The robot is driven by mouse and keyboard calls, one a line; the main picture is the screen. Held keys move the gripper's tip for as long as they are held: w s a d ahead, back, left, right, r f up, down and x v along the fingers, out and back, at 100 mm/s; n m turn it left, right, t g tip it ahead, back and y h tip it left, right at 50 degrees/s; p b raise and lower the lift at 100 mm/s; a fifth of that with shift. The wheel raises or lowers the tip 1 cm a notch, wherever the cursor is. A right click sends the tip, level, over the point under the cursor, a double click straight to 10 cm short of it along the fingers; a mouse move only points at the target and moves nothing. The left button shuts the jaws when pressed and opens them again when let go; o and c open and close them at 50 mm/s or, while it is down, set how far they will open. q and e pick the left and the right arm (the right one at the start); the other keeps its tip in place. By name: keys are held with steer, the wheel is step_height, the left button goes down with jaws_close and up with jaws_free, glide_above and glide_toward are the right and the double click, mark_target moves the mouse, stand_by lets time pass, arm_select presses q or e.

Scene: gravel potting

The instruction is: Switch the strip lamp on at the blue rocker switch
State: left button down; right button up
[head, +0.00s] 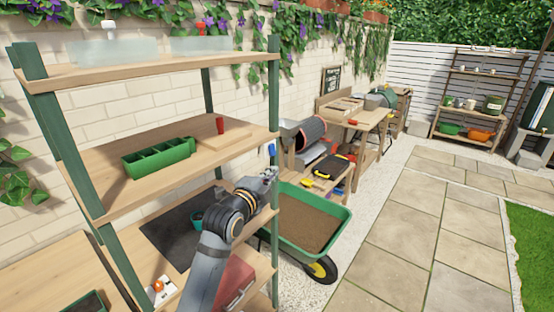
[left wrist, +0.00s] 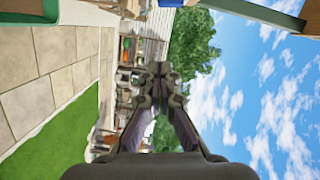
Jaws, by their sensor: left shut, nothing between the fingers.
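The blue rocker switch (head: 271,150) is a small blue piece on the front right green post of the shelf rack. My left gripper (head: 268,174) is just below it, close to the post; I cannot tell whether they touch. In the left wrist view, my left gripper (left wrist: 158,70) has its fingers together with nothing between them. A blue piece (left wrist: 171,3) at the top edge there may be the switch. I cannot make out the strip lamp or whether it is lit. My right gripper is not in view.
The rack's middle shelf (head: 110,200) holds a green divided tray (head: 158,157) and a red cup (head: 220,125). A green wheelbarrow (head: 340,232) of soil stands right of the rack. A workbench (head: 372,118) is farther back. The paving (head: 400,235) at right is clear.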

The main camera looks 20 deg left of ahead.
mark_target(272, 150)
arm_select(q)
steer(key=w+a+f+p, duration=0.1)
steer(key=w+a+p, duration=0.1)
steer(key=w+p, duration=0.4)
steer(key=w, duration=0.5)
steer(key=shift+a+f, duration=0.2)
steer(key=shift+a, duration=0.2)
steer(key=shift+w+d, duration=0.1)
steer(key=shift+w, duration=0.05)
